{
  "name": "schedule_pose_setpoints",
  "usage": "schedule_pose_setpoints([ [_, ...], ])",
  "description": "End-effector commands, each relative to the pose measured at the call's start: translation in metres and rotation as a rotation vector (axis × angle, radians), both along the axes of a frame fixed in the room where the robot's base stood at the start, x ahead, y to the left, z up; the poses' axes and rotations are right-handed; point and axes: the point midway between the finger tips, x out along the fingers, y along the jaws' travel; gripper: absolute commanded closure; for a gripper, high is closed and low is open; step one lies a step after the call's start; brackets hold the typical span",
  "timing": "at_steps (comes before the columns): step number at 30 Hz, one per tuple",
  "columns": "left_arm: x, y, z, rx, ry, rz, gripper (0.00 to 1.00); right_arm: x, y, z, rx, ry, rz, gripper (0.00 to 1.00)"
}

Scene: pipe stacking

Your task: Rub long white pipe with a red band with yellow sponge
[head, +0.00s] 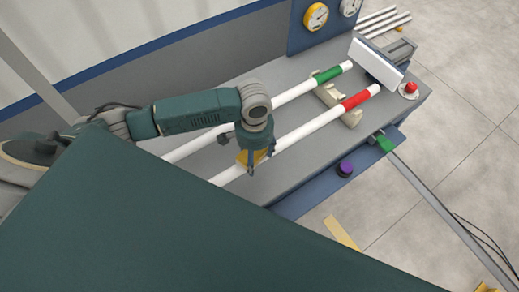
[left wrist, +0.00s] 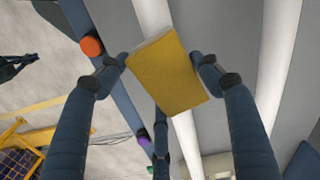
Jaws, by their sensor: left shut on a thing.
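The long white pipe with a red band (head: 305,131) lies diagonally on the grey bench in the head view, its red band near the far end. My left gripper (head: 257,152) is shut on the yellow sponge (head: 243,158), over the pipe's nearer part. In the left wrist view, the sponge (left wrist: 168,72) sits between the two fingertips of my left gripper (left wrist: 165,70). The pipe (left wrist: 186,135) passes beneath it and shows on both sides. I cannot tell whether sponge and pipe touch. A dark claw-like shape at that view's left edge may be my right gripper (left wrist: 16,67).
A white pipe with a green band (head: 295,91) lies parallel behind. A beige support (head: 350,117) stands under the pipes' far ends. A white panel (head: 376,64), a red button (head: 410,88) and gauges stand beyond. A purple knob (head: 345,169) is on the bench's front edge.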

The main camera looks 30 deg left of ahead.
Motion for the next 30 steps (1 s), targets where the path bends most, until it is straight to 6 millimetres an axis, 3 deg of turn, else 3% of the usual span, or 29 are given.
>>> schedule_pose_setpoints([
  [8, 0.001, -0.001, 0.002, -0.001, -0.002, 0.0, 0.56, 0.0, 0.0, 0.0, 0.0, 0.0, 0.0, 1.0],
  [24, 0.002, -0.001, 0.053, -0.003, -0.006, -0.001, 0.56, 0.0, 0.0, 0.0, 0.0, 0.0, 0.0, 1.0],
  [30, 0.001, -0.001, 0.061, -0.002, -0.004, -0.001, 0.56, 0.0, 0.0, 0.0, 0.0, 0.0, 0.0, 1.0],
])
